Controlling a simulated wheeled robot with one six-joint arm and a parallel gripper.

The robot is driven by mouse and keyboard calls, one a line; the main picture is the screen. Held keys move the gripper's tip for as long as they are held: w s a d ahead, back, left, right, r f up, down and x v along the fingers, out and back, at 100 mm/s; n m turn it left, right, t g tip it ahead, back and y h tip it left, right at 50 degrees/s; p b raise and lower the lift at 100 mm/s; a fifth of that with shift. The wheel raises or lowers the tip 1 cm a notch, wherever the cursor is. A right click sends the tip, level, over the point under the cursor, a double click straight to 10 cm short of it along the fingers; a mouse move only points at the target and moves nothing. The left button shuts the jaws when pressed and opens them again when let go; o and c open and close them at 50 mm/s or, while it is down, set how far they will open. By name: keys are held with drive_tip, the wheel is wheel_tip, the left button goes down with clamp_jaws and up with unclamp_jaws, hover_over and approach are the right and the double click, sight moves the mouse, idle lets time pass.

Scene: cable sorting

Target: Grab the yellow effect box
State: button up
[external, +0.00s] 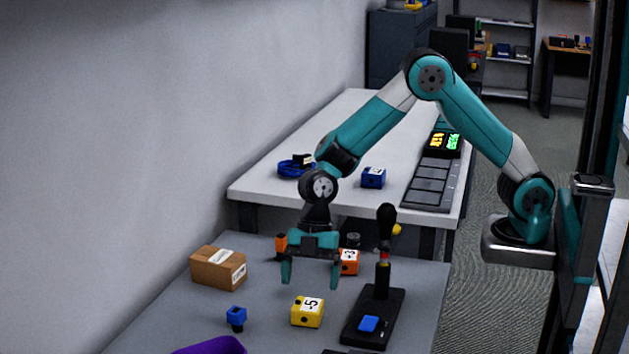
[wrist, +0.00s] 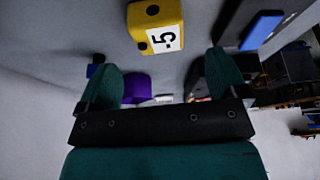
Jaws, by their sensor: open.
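The yellow effect box (external: 307,312) with a white "-5" label sits on the grey table, near the middle front in the external view. In the wrist view the yellow box (wrist: 156,24) shows at the top centre, beyond the fingertips. My gripper (external: 310,282) is open and empty, pointing down above the table. It is a little behind and above the yellow box, apart from it. In the wrist view the two teal fingers (wrist: 165,75) are spread wide with nothing between them.
A black stand (external: 373,318) with a blue pad is close right of the yellow box. A small blue piece (external: 236,317) lies left, a cardboard box (external: 218,267) behind it. An orange box (external: 349,262) is behind my gripper. A purple object (external: 212,346) is at the front edge.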

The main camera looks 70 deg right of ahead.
sight(308, 304)
drive_tip(key=x, duration=0.6)
drive_tip(key=shift+f, duration=0.3)
drive_tip(key=shift+c, duration=0.4)
drive_tip(key=c, duration=1)
